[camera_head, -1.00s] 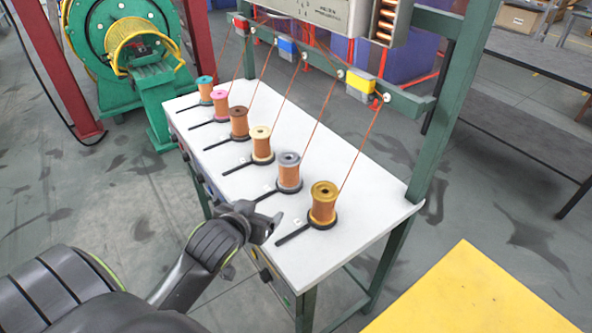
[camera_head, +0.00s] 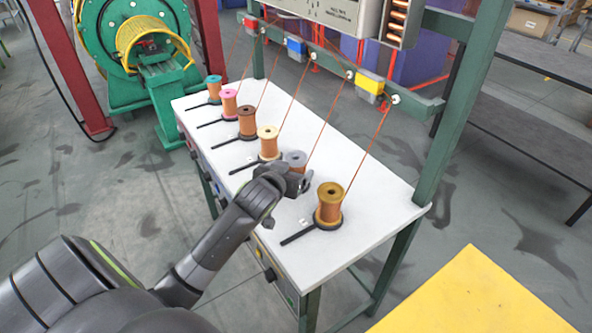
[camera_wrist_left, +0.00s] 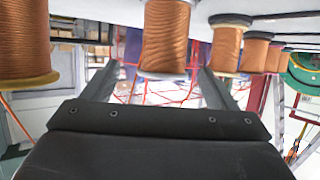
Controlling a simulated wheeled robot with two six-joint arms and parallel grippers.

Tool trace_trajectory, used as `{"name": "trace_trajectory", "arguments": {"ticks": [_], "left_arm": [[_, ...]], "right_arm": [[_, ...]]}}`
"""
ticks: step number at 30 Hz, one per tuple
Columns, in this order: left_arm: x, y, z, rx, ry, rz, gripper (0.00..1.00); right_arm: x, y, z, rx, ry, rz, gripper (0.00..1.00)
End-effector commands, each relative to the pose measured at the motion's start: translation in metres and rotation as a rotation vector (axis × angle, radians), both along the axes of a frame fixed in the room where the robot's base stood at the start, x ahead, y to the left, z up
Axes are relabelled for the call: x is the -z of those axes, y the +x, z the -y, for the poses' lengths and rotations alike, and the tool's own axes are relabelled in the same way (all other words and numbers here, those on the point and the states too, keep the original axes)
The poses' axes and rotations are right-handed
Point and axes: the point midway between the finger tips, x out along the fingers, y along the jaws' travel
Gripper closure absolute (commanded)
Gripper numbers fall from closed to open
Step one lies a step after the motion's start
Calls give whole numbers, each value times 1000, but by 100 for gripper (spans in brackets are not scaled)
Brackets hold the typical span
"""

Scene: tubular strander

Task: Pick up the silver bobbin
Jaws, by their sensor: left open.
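The silver bobbin (camera_head: 295,157), wound with copper wire and with a grey top flange, stands upright on the white table. My left gripper (camera_head: 304,184) is in front of it and hides its lower part in the head view. In the left wrist view, which is upside down, the silver bobbin (camera_wrist_left: 165,38) is between the two open fingers of the left gripper (camera_wrist_left: 160,82). I cannot tell whether the fingers touch it. My right gripper is not in view.
A gold bobbin (camera_head: 328,206) stands close by on the right. A tan bobbin (camera_head: 268,143), a brown bobbin (camera_head: 247,122), a pink bobbin (camera_head: 229,103) and a teal bobbin (camera_head: 215,89) stand farther back on the white table (camera_head: 375,205). Wires rise to the green frame (camera_head: 445,120).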

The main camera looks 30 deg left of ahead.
Motion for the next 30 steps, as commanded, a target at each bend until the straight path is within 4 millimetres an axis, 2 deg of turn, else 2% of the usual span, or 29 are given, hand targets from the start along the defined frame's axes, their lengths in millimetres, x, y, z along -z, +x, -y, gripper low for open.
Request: {"name": "trace_trajectory", "arguments": {"ticks": [8,19,29,30], "left_arm": [[5,13,-4,0,0,-1,20],[21,49,-16,0,0,0,20],[24,53,-17,1,-1,-1,20],[23,53,-17,1,-1,-1,23]], "right_arm": [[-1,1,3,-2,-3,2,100],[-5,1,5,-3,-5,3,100],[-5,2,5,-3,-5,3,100],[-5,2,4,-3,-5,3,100]]}}
